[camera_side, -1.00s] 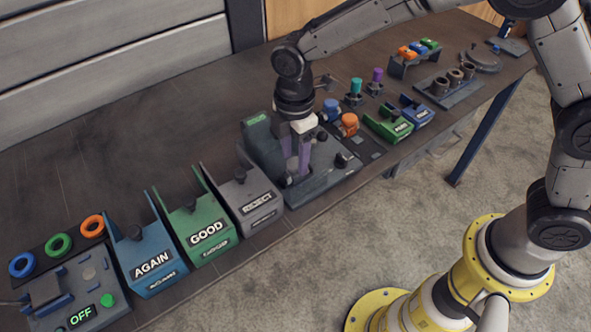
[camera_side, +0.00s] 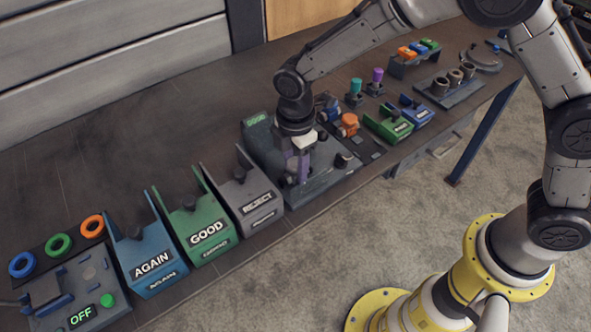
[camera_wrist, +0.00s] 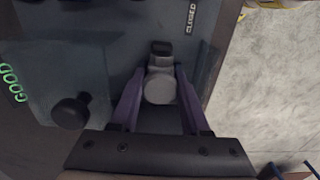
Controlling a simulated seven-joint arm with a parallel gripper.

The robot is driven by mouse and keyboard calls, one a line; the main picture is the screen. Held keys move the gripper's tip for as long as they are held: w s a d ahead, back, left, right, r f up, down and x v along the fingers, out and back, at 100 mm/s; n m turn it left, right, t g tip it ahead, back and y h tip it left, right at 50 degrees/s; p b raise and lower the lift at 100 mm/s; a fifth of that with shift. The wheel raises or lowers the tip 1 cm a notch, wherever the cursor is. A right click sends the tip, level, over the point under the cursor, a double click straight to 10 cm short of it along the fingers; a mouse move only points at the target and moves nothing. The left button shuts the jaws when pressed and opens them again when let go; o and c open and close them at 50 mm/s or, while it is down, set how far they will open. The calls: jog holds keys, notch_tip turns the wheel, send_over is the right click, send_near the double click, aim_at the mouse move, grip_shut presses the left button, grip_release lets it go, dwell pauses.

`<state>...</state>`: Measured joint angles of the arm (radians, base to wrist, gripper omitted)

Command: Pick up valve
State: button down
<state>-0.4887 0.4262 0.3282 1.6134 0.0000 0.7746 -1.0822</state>
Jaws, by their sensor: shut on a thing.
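A grey valve (camera_wrist: 160,88), with a round body and a dark end, sits between the two purple fingers of my gripper (camera_wrist: 160,95) in the wrist view. My gripper is shut on it. In the side view my gripper (camera_side: 298,167) points down over the dark grey station (camera_side: 335,178). The valve there is mostly hidden by the fingers and hard to make out. I cannot tell whether it touches the station. A blue-capped part (camera_side: 328,104) and an orange-capped part (camera_side: 348,122) stand just right of my gripper.
The station's panel shows a green GOOD sign (camera_side: 257,119); a black knob (camera_wrist: 70,112) is beside the fingers. REJECT (camera_side: 240,197), GOOD (camera_side: 205,228) and AGAIN (camera_side: 150,262) bins stand to the left. Green and blue holders (camera_side: 390,125) stand right. The table behind the bins is clear.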

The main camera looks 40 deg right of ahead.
aim_at(295, 163)
jog(key=shift+r, duration=0.1)
jog(key=shift+r, duration=0.35)
notch_tip(295, 163, up, 2)
jog(key=shift+r, duration=0.1)
jog(key=s+d+r, duration=0.3)
jog(key=s+r, duration=0.3)
jog(key=r, duration=0.2)
jog(key=s+d+r, duration=0.3)
jog(key=s+r, duration=0.3)
jog(key=r, duration=0.2)
jog(key=shift+s+d+r, duration=0.15)
jog(key=shift+d+r, duration=0.05)
jog(key=shift+d, duration=0.1)
